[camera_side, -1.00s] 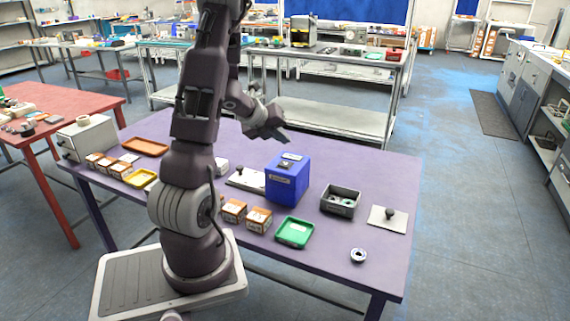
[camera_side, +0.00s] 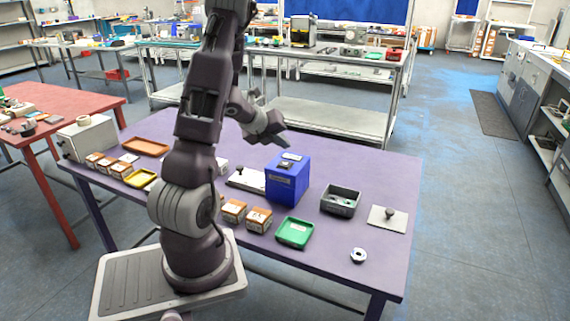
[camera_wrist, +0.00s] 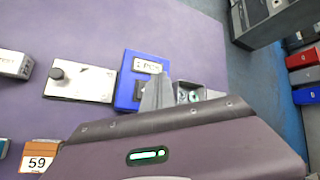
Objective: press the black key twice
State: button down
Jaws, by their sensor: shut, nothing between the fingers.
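The blue box (camera_side: 288,182) stands upright on the purple table. On its top are a pale label and the small black key (camera_side: 285,164). In the wrist view the blue box (camera_wrist: 126,92) lies just left of the fingertips, with the black key (camera_wrist: 139,90) partly beside and behind them. The label on the box also shows in the wrist view (camera_wrist: 147,66). My gripper (camera_side: 287,145) is shut and empty, its tips above the top of the box and apart from it. The shut fingers also show in the wrist view (camera_wrist: 157,92).
A plate with a black knob (camera_side: 245,179) is left of the box. Another knobbed plate (camera_side: 388,218) and a ring (camera_side: 358,255) lie to the right.

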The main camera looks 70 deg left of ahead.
aim_at(283, 164)
jog(key=shift+f, duration=1.7)
jog(key=shift+f, duration=0.1)
dwell(0.6)
jog(key=shift+f, duration=0.3)
jog(key=shift+f, duration=0.45)
dwell(0.5)
jog(key=shift+r, duration=0.85)
jog(key=shift+r, duration=2.5)
